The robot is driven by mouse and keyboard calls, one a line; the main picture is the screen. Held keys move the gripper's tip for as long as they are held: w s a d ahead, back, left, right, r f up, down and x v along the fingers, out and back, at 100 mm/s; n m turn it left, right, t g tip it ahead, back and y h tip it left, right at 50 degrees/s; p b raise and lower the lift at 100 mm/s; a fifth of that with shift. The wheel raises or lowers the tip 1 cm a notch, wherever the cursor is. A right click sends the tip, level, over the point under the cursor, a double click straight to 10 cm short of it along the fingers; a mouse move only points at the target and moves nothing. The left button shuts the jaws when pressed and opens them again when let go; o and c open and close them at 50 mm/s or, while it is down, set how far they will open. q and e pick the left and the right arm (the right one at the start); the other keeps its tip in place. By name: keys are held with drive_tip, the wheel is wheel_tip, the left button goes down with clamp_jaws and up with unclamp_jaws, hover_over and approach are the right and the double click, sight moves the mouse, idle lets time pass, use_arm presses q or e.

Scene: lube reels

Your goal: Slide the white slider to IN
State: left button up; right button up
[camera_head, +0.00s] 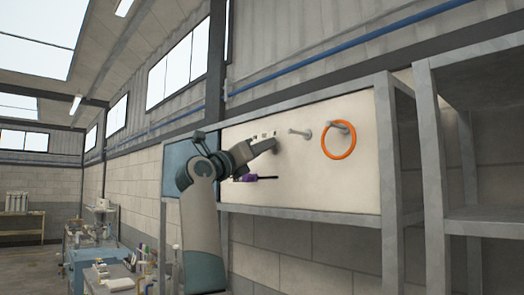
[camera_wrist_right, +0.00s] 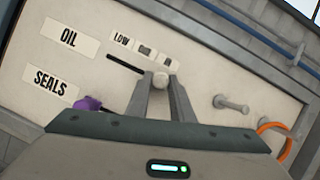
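The white slider (camera_wrist_right: 161,80) is a small pale knob at the right end of a dark slot (camera_wrist_right: 124,64) in the cream panel (camera_wrist_right: 205,75). My right gripper (camera_wrist_right: 162,84) is at the panel, with one finger on each side of the knob and little or no gap showing. In the head view, my right gripper (camera_head: 274,144) reaches the panel from the left and hides the slider. Small labels (camera_wrist_right: 122,37) sit above the slot; one reads LOW, the others are too blurred to read. My left gripper is not in view.
A bare peg (camera_head: 300,133) and an orange ring (camera_head: 338,140) on another peg are right of the gripper. A purple object (camera_head: 246,178) is below it. OIL (camera_wrist_right: 69,38) and SEALS (camera_wrist_right: 50,85) signs are on the panel. Grey shelving (camera_head: 436,170) stands at right.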

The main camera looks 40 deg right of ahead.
drive_tip(key=o, duration=0.4)
drive_tip(key=shift+s, duration=0.1)
drive_tip(key=shift+o, duration=0.2)
drive_tip(key=shift+s, duration=0.15)
drive_tip(key=b+v, duration=0.7)
drive_tip(key=v, duration=1)
drive_tip(key=shift+a+b, duration=0.25)
drive_tip(key=shift+b, duration=0.1)
